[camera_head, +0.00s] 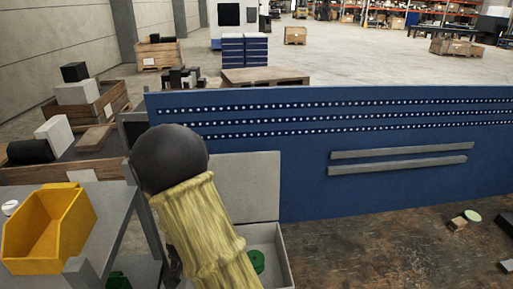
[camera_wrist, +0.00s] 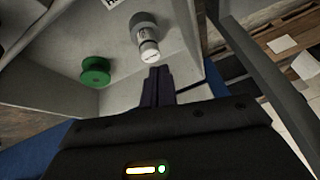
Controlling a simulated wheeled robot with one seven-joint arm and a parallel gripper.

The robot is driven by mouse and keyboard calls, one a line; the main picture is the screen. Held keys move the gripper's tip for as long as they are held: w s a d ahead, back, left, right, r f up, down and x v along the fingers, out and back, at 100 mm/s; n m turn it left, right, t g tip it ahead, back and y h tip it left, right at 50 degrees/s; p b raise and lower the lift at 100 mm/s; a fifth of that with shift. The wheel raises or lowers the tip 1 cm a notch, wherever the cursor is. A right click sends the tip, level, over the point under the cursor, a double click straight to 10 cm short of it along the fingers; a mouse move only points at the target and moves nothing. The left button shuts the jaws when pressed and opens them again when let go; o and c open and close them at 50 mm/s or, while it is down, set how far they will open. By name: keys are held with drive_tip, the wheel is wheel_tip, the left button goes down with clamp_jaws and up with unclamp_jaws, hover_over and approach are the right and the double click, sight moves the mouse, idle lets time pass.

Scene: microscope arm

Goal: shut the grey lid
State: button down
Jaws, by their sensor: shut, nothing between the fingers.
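The grey lid (camera_head: 246,186) stands upright, open, at the back edge of a grey box (camera_head: 283,258) in the head view. My arm's yellow sleeve covers the lid's left part and much of the box. Inside the box is a green spool (camera_head: 257,262); it also shows in the wrist view (camera_wrist: 96,70). A white and grey cylinder (camera_wrist: 147,38) is near the fingertips in the wrist view. My gripper (camera_wrist: 158,72) is shut and empty, its dark fingers pointing toward the cylinder; whether they touch it I cannot tell. The head view hides the fingers behind my arm.
A blue perforated panel (camera_head: 400,120) stands behind the box. A yellow bin (camera_head: 48,232) sits on a grey shelf at the left. The brown worktop (camera_head: 375,250) right of the box is mostly clear, with small blocks and a light green disc (camera_head: 473,216) farther right.

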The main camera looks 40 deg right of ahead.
drive_tip(key=s+a+r+n+g+y, duration=0.1)
drive_tip(key=s+a+r+n, duration=0.1)
drive_tip(key=s+r+n, duration=0.2)
drive_tip(key=s+a+r+n+g+y, duration=0.1)
drive_tip(key=s+r+n, duration=0.4)
drive_tip(key=s, duration=0.5)
wheel_tip(320, 180, up, 2)
drive_tip(key=shift+a, duration=0.85)
